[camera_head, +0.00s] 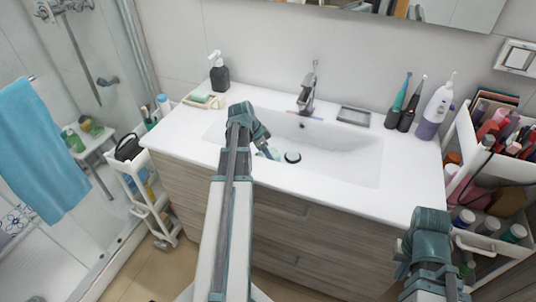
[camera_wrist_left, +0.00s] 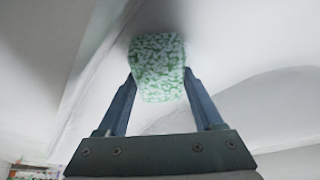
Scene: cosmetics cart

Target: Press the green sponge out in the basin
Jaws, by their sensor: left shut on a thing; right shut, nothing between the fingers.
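The green sponge (camera_wrist_left: 160,67), speckled green and white, sits between the fingers of my left gripper (camera_wrist_left: 158,88) in the left wrist view. In the head view my left gripper (camera_head: 268,152) reaches down into the white basin (camera_head: 345,155), just left of the round drain (camera_head: 293,157). The sponge is mostly or wholly hidden there by the hand. The white surface lies close behind the sponge, but I cannot tell whether they touch. My right gripper (camera_head: 404,262) is at the lower right, in front of the counter, shut and empty; its fingers are hard to make out.
The faucet (camera_head: 308,92) stands behind the basin. A soap dish (camera_head: 207,99) and dark pump bottle (camera_head: 219,74) are at the back left. A loaded cart (camera_head: 470,240) stands beside the counter.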

